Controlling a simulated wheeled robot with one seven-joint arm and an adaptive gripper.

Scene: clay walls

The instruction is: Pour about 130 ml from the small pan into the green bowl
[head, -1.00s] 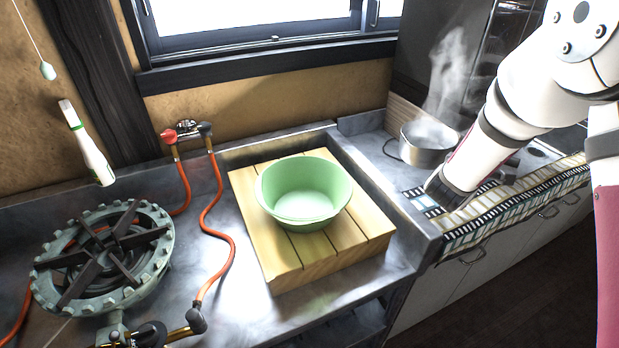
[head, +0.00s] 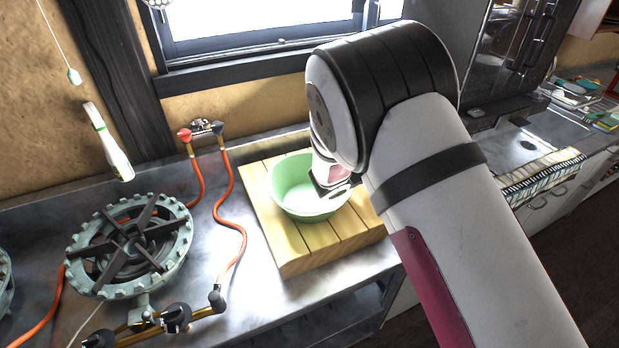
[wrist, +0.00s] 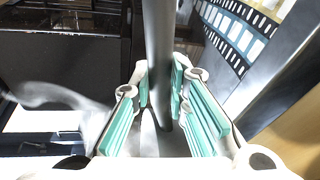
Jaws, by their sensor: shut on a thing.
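The green bowl (head: 287,187) stands upright on the wooden slatted board in the head view; my arm covers its right side. In the wrist view my gripper (wrist: 160,92) is shut, its teal pads on both sides of the dark grey handle of the small pan (wrist: 159,40). The pan's body cannot be made out clearly, and its contents do not show. In the head view my arm hides the pan and the gripper's fingers, so I cannot tell exactly how far the pan is from the bowl.
A gas burner (head: 132,246) with orange hoses (head: 240,228) stands to the left. A white bottle (head: 110,142) is near the wall. A patterned cloth (head: 541,175) lies along the right counter's edge.

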